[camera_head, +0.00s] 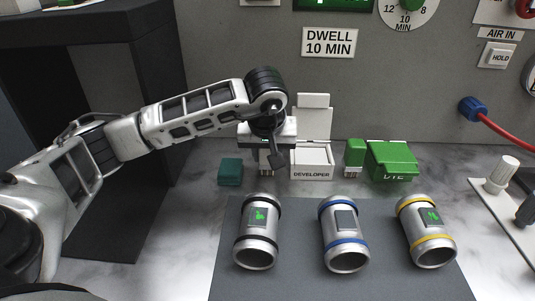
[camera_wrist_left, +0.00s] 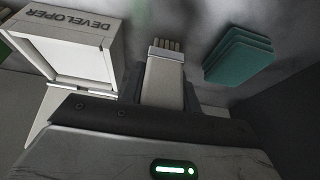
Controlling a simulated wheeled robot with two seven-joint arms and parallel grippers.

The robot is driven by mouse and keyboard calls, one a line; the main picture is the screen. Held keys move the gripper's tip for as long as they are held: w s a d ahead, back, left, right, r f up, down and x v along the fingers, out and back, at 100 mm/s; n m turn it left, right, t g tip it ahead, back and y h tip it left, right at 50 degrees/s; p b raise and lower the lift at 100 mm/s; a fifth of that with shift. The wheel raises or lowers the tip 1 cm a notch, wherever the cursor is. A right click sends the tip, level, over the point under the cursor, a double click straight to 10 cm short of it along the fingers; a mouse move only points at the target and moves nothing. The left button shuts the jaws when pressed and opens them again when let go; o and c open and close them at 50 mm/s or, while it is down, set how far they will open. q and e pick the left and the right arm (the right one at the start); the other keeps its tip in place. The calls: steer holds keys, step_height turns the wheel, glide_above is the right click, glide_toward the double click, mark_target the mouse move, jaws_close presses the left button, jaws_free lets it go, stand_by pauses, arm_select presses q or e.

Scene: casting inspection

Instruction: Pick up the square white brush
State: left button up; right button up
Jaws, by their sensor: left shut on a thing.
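My left gripper (camera_head: 272,156) reaches down at the back of the table, just left of the white DEVELOPER box (camera_head: 311,158). In the left wrist view its jaws (camera_wrist_left: 160,112) are shut on the square white brush (camera_wrist_left: 165,80). The brush's pale bristles point away from the jaws. The gripper mostly hides the brush in the head view; its lower part shows below (camera_head: 264,163). I cannot tell whether the bristles touch the table. The DEVELOPER box also shows in the left wrist view (camera_wrist_left: 84,28), beside the brush. My right gripper is not in view.
Teal pads (camera_head: 230,171) lie left of the gripper. A green brush (camera_head: 355,152) and green DYE box (camera_head: 392,160) stand to the right. Three metal cylinders with black (camera_head: 257,232), blue (camera_head: 344,235) and yellow (camera_head: 427,232) bands lie on the grey mat (camera_head: 300,280) in front.

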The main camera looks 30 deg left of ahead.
arm_select(q)
steer(key=shift+r, duration=0.1)
steer(key=shift+r, duration=0.2)
steer(key=v, duration=0.3)
steer(key=shift+w+r, duration=0.3)
steer(key=shift+r, duration=0.05)
steer(key=s+d+r+p, duration=0.1)
steer(key=s+d+r, duration=0.7)
steer(key=s+r, duration=0.1)
steer(key=shift+s+p, duration=0.35)
steer(key=shift+s, duration=0.5)
steer(key=shift+f, duration=0.1)
